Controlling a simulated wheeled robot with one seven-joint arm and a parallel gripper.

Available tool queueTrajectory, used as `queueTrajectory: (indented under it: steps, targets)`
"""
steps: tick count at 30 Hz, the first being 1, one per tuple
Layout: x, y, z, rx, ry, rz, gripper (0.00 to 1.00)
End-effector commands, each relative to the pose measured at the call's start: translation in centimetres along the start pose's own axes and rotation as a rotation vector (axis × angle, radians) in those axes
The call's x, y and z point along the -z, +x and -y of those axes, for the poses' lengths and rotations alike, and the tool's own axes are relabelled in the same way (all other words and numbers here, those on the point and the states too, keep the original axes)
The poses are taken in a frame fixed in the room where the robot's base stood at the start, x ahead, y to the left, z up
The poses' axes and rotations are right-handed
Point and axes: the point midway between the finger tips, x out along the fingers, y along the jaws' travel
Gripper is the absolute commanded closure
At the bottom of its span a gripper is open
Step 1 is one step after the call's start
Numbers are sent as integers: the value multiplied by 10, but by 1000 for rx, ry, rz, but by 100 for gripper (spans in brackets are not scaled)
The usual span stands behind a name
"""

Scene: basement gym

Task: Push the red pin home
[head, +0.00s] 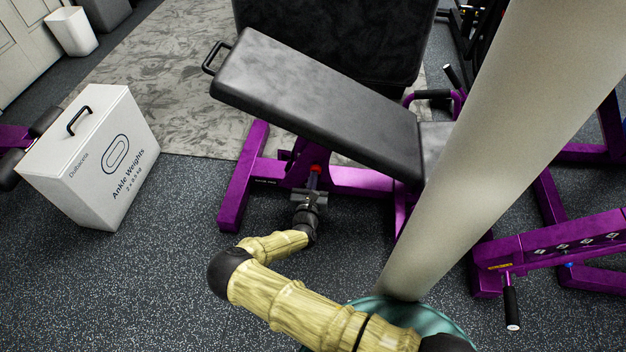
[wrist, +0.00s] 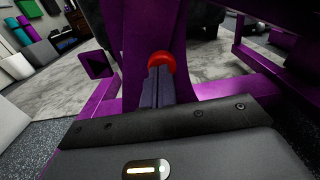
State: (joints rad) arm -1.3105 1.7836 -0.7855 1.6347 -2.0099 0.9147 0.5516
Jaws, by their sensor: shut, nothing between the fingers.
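The red pin (wrist: 161,60) is a round red knob on the purple upright of the weight bench, near the middle of the wrist view. It also shows small in the head view (head: 316,168), under the bench pad. My gripper (wrist: 158,72) is shut with nothing between its fingers. Its fingertips are right at the knob's near face and hide its lower part; I cannot tell whether they touch it. In the head view my gripper (head: 312,180) reaches in under the black bench pad (head: 315,90). The pin's shaft is hidden.
A white ankle-weights box (head: 95,155) stands on the speckled floor at left. Purple bench frame bars (head: 243,180) lie close around my gripper. Another purple machine (head: 550,240) stands at right. The floor between the box and bench is clear.

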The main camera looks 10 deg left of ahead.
Motion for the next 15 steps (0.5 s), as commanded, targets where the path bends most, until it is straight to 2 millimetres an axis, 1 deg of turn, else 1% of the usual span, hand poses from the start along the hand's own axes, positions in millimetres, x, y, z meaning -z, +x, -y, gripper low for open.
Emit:
queueTrajectory:
  steps: [1,5,8,15]
  targets:
    - [-5,5,1,1,3,7,100]
    - [-14,5,2,3,4,8,100]
    - [-27,5,1,4,5,10,100]
    - [-67,3,0,3,9,16,100]
